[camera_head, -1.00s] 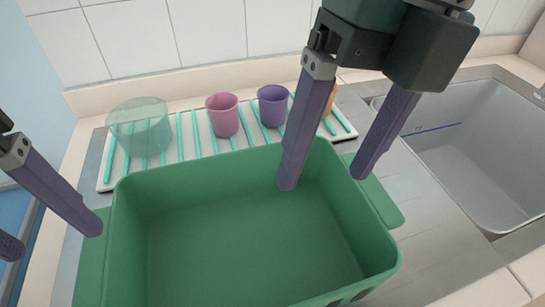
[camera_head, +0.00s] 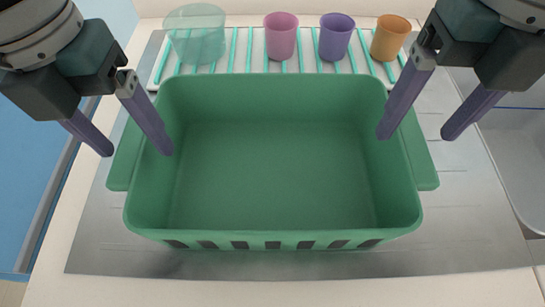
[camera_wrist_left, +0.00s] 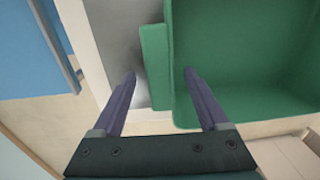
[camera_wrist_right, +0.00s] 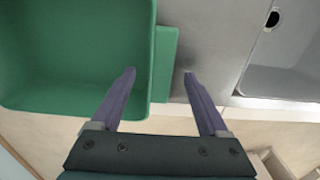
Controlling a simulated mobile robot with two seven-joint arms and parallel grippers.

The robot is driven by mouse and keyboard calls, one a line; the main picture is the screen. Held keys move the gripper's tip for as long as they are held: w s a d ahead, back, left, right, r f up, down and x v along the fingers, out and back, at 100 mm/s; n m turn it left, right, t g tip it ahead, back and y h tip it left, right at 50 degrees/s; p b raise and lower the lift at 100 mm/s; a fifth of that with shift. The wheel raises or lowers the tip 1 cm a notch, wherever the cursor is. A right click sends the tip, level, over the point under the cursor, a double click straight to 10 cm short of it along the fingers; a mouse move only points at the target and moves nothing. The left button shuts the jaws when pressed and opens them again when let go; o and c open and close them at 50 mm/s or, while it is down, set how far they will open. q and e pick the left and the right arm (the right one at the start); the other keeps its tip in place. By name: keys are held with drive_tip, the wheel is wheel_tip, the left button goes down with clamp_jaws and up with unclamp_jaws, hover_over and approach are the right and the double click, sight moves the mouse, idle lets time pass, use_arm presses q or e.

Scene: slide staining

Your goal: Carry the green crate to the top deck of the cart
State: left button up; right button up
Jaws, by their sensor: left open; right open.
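The green crate (camera_head: 275,243) stands upright and empty on the grey metal drainer, with a flat handle on its left and right sides. My left gripper (camera_head: 130,152) is open over the crate's left wall, one finger inside the crate and one outside. In the left wrist view my left gripper (camera_wrist_left: 160,75) straddles the left handle (camera_wrist_left: 157,65). My right gripper (camera_head: 415,137) is open over the right wall, one finger inside and one outside. In the right wrist view my right gripper (camera_wrist_right: 160,75) straddles the right handle (camera_wrist_right: 163,62). The cart is not clearly identifiable in view.
A rack (camera_head: 245,55) behind the crate holds a clear teal container (camera_head: 195,35), a pink cup (camera_head: 281,36), a purple cup (camera_head: 335,37) and an orange cup (camera_head: 389,38). A sink (camera_head: 515,150) lies to the right. Bare metal drainer (camera_head: 470,235) surrounds the crate.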

sight(412, 138)
use_arm(q)
drive_tip(key=shift+d+f, duration=0.15)
drive_tip(key=shift+f, duration=1.75)
use_arm(e)
drive_tip(key=shift+f, duration=1.9)
use_arm(q)
drive_tip(key=shift+c, duration=0.2)
clamp_jaws()
use_arm(e)
clamp_jaws()
